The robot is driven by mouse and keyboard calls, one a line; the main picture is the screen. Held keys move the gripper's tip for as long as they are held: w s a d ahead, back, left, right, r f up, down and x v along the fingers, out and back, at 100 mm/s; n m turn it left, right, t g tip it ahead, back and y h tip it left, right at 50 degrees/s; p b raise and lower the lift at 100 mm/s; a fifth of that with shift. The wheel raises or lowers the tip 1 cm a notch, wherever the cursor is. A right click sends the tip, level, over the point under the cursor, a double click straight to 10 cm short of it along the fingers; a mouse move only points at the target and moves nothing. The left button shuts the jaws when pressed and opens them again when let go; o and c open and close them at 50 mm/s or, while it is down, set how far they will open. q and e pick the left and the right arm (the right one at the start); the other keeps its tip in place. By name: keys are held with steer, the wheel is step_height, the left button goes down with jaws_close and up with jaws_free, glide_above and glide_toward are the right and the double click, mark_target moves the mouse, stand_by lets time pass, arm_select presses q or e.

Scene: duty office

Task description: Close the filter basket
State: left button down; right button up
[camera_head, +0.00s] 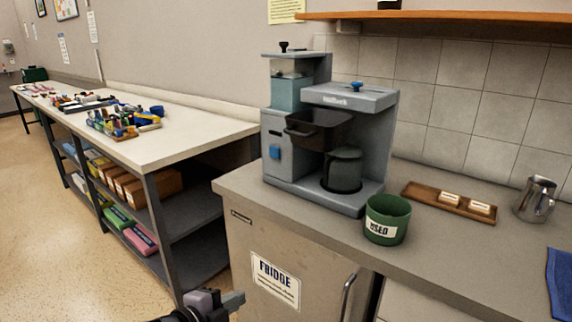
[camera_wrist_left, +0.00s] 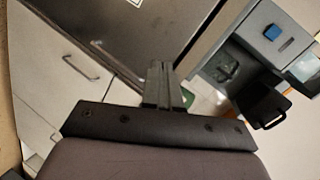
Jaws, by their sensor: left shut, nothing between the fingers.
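The filter basket (camera_head: 318,130) is a dark box on the front of the grey-blue coffee machine (camera_head: 342,97). It juts out to the left from under the machine's top, with its handle side outward, above a dark carafe (camera_head: 344,170). In the left wrist view the basket (camera_wrist_left: 266,106) shows at the right, sticking out from the machine (camera_wrist_left: 252,42). My left gripper (camera_head: 236,298) is at the bottom of the head view, below counter height in front of the fridge, well apart from the basket. Its fingers (camera_wrist_left: 163,84) are together and empty. My right gripper is not in view.
A green bin marked USED (camera_head: 387,219) stands in front of the machine on the counter (camera_head: 440,245). A wooden tray (camera_head: 425,193) and a metal jug (camera_head: 535,199) are to the right. A fridge (camera_head: 262,250) is below. A long workbench (camera_head: 190,142) is at left.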

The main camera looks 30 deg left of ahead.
arm_select(q)
steer(key=w+a+r+m+t+b, duration=0.2)
steer(key=r+m, duration=0.4)
steer(key=r, duration=0.2)
steer(key=w+a+r+m+t+b, duration=0.2)
steer(key=w+r+m, duration=0.1)
steer(key=r+m, duration=0.35)
steer(key=m+t+h+b, duration=0.2)
steer(key=m+b, duration=0.1)
steer(key=m, duration=0.8)
glide_toward(295, 134)
steer(key=s+f, duration=0.1)
steer(key=s, duration=0.6)
steer(key=w+p, duration=0.1)
steer(key=w, duration=0.3)
steer(key=w+r+p, duration=0.1)
steer(key=w, duration=0.3)
steer(key=w+r+p, duration=0.1)
steer(key=w+p, duration=0.1)
steer(key=w, duration=0.2)
steer(key=shift+w+d, duration=0.25)
steer(key=shift+w, duration=0.6)
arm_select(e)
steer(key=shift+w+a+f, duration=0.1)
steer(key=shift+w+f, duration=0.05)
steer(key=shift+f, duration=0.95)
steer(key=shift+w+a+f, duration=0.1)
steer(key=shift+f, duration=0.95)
